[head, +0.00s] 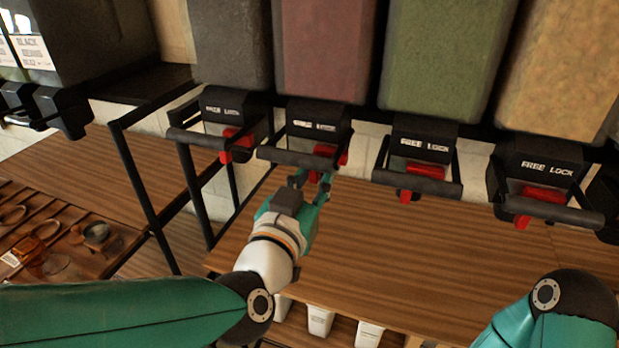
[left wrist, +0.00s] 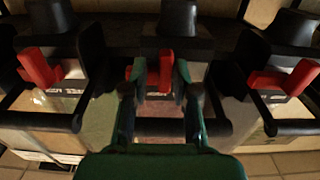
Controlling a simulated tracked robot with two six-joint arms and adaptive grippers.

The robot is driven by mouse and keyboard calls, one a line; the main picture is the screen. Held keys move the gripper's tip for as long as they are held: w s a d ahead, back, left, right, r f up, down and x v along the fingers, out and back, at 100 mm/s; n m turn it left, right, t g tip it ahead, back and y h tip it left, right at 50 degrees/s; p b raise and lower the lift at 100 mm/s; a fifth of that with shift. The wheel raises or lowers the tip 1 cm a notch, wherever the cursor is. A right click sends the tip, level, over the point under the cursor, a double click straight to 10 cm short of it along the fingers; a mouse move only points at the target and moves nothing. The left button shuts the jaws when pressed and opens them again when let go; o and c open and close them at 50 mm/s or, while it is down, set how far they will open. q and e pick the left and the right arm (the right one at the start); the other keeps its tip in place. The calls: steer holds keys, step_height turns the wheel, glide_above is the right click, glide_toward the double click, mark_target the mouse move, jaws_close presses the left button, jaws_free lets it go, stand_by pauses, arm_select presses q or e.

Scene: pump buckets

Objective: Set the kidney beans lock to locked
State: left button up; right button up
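The dark red bin (head: 322,50), which I take to be the kidney beans, hangs second from the left in the near row. Its black dispenser (head: 316,125) has a FREE LOCK label and a red lock lever (head: 328,152). My left gripper (head: 310,180) is just below this lever. In the left wrist view the gripper (left wrist: 160,85) is open, its green fingers apart, with the upright part of the red lever (left wrist: 166,72) between or just beyond the tips. Contact cannot be told. My right gripper is out of view; only part of my right arm shows.
Dark grey (head: 232,45), green (head: 440,55) and tan (head: 560,60) bins hang alongside, each with a red lever and protruding black handle. A wooden counter (head: 400,260) lies below, mostly clear. A black frame (head: 150,190) stands at left.

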arm_select(q)
steer(key=shift+o, duration=0.5)
steer(key=shift+a, duration=0.1)
steer(key=v, duration=0.7)
steer(key=shift+s, duration=0.2)
